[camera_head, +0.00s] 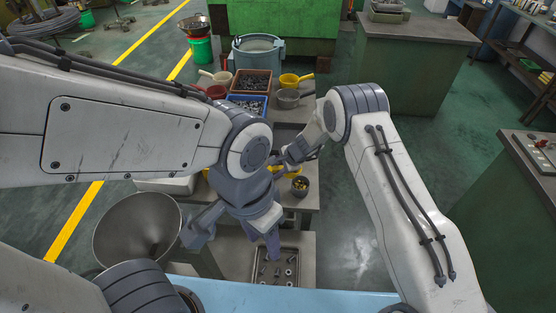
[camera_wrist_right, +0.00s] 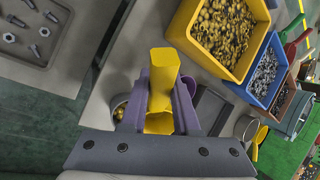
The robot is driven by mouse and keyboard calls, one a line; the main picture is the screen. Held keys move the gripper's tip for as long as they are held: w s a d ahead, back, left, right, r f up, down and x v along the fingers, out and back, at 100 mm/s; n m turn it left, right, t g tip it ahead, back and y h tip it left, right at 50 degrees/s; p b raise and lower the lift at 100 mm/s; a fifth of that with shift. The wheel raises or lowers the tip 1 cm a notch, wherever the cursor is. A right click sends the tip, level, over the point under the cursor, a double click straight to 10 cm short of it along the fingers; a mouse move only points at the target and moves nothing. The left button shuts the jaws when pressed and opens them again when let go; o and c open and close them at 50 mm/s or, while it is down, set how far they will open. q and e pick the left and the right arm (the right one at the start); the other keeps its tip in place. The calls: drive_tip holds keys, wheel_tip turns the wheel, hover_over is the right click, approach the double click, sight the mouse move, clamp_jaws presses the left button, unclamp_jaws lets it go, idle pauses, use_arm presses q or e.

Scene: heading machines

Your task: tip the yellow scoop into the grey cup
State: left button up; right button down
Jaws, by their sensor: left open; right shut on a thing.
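In the right wrist view the yellow scoop (camera_wrist_right: 165,75) is between the purple fingers of my right gripper (camera_wrist_right: 160,105), which is shut on it. What the scoop holds cannot be seen. The grey cup (camera_wrist_right: 118,108) is just left of the gripper, partly covered by a finger, with some yellow bits inside. In the head view the grey cup (camera_head: 300,186) stands on the bench, just below my right gripper (camera_head: 292,157). My left gripper (camera_head: 269,245) is open, lower down, pointing at the tray of bolts (camera_head: 298,254). The left arm hides part of the bench.
A yellow bin of brass parts (camera_wrist_right: 182,28), a blue bin (camera_wrist_right: 271,101) and a brown bin (camera_head: 252,95) stand in a row. A grey pan (camera_head: 288,98) and a yellow pan (camera_head: 290,80) are beside them. A large metal funnel (camera_head: 135,230) is at the left. Green floor lies at the right.

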drive_tip(key=shift+a+r+h+p, duration=0.25)
drive_tip(key=shift+r+h+p, duration=0.3)
drive_tip(key=shift+p, duration=2.75)
drive_tip(key=shift+f+h, duration=0.25)
drive_tip(key=shift+a+g+p, duration=0.15)
drive_tip(key=shift+g+p, duration=0.15)
drive_tip(key=shift+p, duration=0.2)
drive_tip(key=shift+w+h, duration=0.1)
drive_tip(key=shift+h, duration=0.3)
drive_tip(key=shift+a+b, duration=0.1)
drive_tip(key=shift+b, duration=0.3)
drive_tip(key=shift+h, duration=0.4)
drive_tip(key=shift+r, duration=0.1)
